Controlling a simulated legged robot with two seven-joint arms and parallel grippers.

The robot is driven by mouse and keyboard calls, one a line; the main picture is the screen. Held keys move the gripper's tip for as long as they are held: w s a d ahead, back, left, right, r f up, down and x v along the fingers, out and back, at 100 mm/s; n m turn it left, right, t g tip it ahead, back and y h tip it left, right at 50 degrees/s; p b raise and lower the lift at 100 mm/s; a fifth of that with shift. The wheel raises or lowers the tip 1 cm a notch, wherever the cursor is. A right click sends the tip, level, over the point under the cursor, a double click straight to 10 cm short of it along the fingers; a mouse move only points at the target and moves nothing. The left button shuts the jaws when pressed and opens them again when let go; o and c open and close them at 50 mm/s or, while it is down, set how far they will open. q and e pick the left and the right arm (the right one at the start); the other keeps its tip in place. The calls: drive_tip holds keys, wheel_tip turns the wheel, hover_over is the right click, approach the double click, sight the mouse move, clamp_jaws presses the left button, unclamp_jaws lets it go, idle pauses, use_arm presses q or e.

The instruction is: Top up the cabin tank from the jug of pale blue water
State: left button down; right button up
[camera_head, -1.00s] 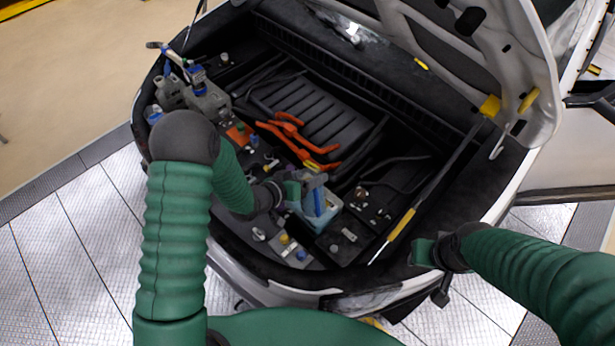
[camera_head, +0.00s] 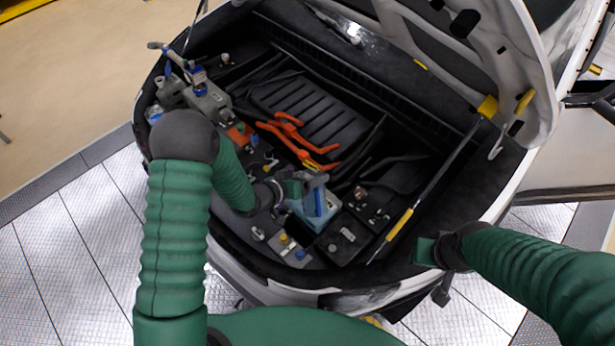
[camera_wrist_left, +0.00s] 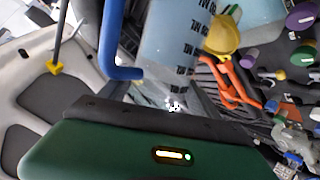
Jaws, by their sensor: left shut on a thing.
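My left gripper (camera_head: 296,187) is shut on the jug (camera_head: 302,214), a pale blue see-through vessel with a darker blue handle, over the front of the engine bay. In the left wrist view the jug (camera_wrist_left: 172,38) shows dark markings on its wall, beside a blue bar-like part (camera_wrist_left: 112,45). The jug looks tilted; its water level and spout are not clear. Small fillers with a yellow cap (camera_head: 284,239) and a blue cap (camera_head: 300,254) sit just in front. I cannot tell which one is the cabin tank. My right gripper (camera_head: 425,251) is at the bay's right front edge; its jaws are unclear.
Orange cables (camera_head: 290,133) lie behind the jug. A grey pump-like unit (camera_head: 205,97) stands at the far left. A prop rod with a yellow sleeve (camera_head: 400,222) rises on the right to the open hood (camera_head: 480,60).

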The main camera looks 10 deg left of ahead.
use_arm(q)
drive_tip(key=shift+d+r, duration=0.1)
drive_tip(key=shift+d, duration=0.25)
drive_tip(key=shift+d+p, duration=0.1)
drive_tip(key=shift+p, duration=0.25)
drive_tip(key=shift+a, duration=0.5)
use_arm(e)
drive_tip(key=shift+r, duration=0.45)
use_arm(q)
drive_tip(key=shift+d+g, duration=0.25)
drive_tip(key=shift+g, duration=0.05)
use_arm(e)
drive_tip(key=shift+d, duration=0.35)
use_arm(q)
drive_tip(key=shift+w+d, duration=0.1)
use_arm(e)
drive_tip(key=shift+d+r, duration=0.1)
use_arm(q)
drive_tip(key=shift+p, duration=0.4)
use_arm(e)
drive_tip(key=shift+r, duration=0.15)
